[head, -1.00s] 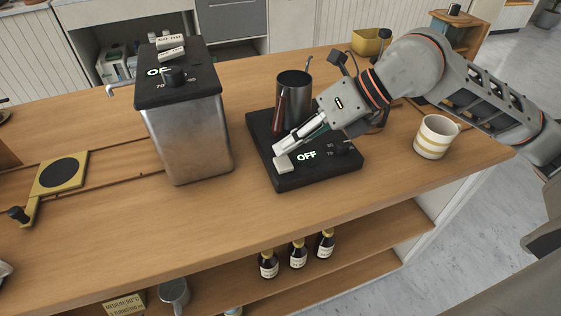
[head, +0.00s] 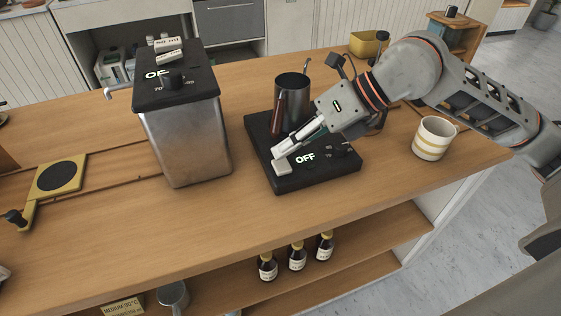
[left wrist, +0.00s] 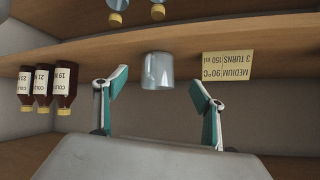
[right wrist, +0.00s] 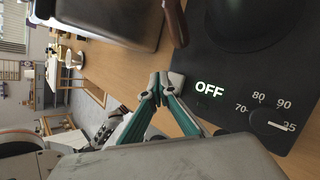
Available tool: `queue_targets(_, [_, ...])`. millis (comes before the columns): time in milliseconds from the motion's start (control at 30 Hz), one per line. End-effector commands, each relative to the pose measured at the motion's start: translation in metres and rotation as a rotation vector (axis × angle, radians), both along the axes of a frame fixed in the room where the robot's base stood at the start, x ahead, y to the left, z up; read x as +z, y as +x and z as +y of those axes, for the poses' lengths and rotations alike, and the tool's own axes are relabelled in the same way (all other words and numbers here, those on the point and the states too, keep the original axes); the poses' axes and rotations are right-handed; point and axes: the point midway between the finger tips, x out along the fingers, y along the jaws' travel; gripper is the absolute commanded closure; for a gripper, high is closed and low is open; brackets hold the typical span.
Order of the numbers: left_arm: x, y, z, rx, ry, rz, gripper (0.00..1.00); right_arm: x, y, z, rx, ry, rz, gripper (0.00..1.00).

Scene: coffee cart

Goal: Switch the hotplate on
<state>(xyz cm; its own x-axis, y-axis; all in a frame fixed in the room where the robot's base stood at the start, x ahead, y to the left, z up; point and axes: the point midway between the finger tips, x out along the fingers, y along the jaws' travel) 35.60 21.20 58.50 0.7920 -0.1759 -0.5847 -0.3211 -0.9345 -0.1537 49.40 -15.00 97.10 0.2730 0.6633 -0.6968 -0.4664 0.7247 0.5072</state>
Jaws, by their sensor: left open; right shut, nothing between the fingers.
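The black hotplate (head: 318,176) lies on the wooden counter, and its display reads OFF in both the head and right wrist views. A light push switch (head: 282,166) is at its front left corner. A dial (right wrist: 268,122) sits to the right of the display. A metal pitcher (head: 293,95) with a brown handle stands on the hotplate. My right gripper (head: 280,155) is shut and empty, its fingertips at or just above the switch; whether they touch it I cannot tell. My left gripper (left wrist: 157,95) is open and empty, seen only in its wrist view, facing the shelf.
A metal boiler (head: 185,130) with a black top stands left of the hotplate. A striped mug (head: 432,140) is to the right. A yellow stand (head: 60,175) is at far left. Several bottles (head: 297,257) and a metal cup (left wrist: 158,71) are on the shelf below.

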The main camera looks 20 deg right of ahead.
Motion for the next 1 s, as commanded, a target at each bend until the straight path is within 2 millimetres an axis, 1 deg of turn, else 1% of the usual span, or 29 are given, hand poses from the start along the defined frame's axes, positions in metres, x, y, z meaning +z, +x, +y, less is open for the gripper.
queue_targets(367, [-0.0006,-0.0001,0.0006,0.000,0.002,0.000,0.30,-0.0004,0.0000,0.0002,0.000,0.000,0.000,1.00])
queue_targets(667, [-0.0057,-0.0012,0.0010,0.001,0.002,0.006,0.30,-0.0099,-0.0002,0.0000,0.000,0.000,0.001,1.00])
queue_targets(1000, [-0.0052,-0.0005,0.0014,0.001,0.003,0.004,0.30,-0.0092,-0.0001,0.0000,0.000,0.000,0.000,1.00])
